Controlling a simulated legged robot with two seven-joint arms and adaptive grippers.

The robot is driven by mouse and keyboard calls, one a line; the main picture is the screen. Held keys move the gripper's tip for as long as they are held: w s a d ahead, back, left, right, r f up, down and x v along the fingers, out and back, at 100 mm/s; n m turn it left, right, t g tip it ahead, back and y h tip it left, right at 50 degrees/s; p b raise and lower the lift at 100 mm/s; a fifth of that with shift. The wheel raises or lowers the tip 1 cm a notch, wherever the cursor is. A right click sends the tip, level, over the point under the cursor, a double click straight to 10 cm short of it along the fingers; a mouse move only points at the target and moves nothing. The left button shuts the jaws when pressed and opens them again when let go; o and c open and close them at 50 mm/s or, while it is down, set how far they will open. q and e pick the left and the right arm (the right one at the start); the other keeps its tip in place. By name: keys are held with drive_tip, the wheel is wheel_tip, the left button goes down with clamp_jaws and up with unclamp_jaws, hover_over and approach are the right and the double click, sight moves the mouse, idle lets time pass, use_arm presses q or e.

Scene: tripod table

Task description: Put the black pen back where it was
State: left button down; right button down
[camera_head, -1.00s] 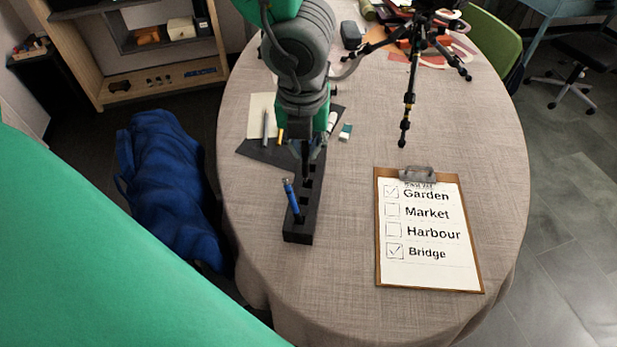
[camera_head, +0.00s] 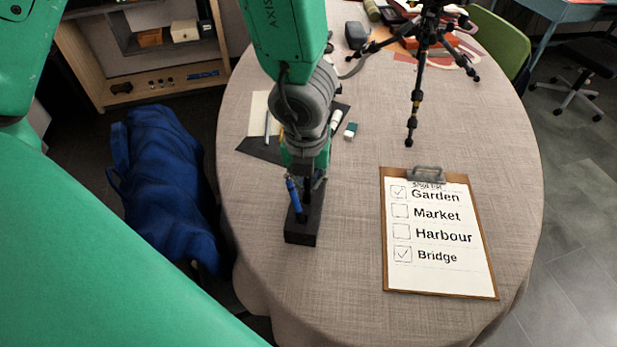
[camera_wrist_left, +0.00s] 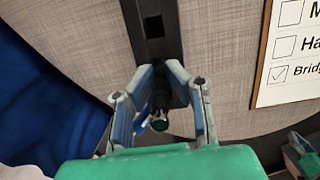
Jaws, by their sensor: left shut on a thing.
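The black pen holder (camera_head: 301,236) is a long narrow block with a row of square slots, lying on the table. A blue pen (camera_head: 294,197) stands slightly tilted in a slot near its front end. My left gripper (camera_head: 308,188) is low over the holder, right beside the blue pen. In the left wrist view my left gripper (camera_wrist_left: 160,92) is shut on the black pen (camera_wrist_left: 158,124), whose dark end with a green tip points at the camera. Its lower end is hidden, so I cannot tell whether it is inside a slot.
A clipboard (camera_head: 438,278) with a checklist lies to the right. Behind the arm are a dark mat (camera_head: 258,151), a grey pen (camera_head: 267,124) and an eraser (camera_head: 351,131). A black tripod (camera_head: 413,105) stands at the back. The cloth between holder and clipboard is clear.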

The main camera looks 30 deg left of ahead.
use_arm(q)
drive_tip(key=shift+f, duration=0.15)
drive_tip(key=c, duration=1.6)
unclamp_jaws()
drive_tip(key=shift+a, duration=0.1)
drive_tip(key=shift+r, duration=0.25)
drive_tip(key=r+p, duration=0.1)
drive_tip(key=r, duration=0.3)
drive_tip(key=s+r+p, duration=0.1)
drive_tip(key=r+p, duration=0.1)
drive_tip(key=r, duration=0.1)
drive_tip(key=r+p, duration=0.1)
drive_tip(key=r, duration=0.3)
drive_tip(key=shift+s+d+r+p, duration=0.3)
drive_tip(key=shift+d+p, duration=0.05)
drive_tip(key=shift+d, duration=0.05)
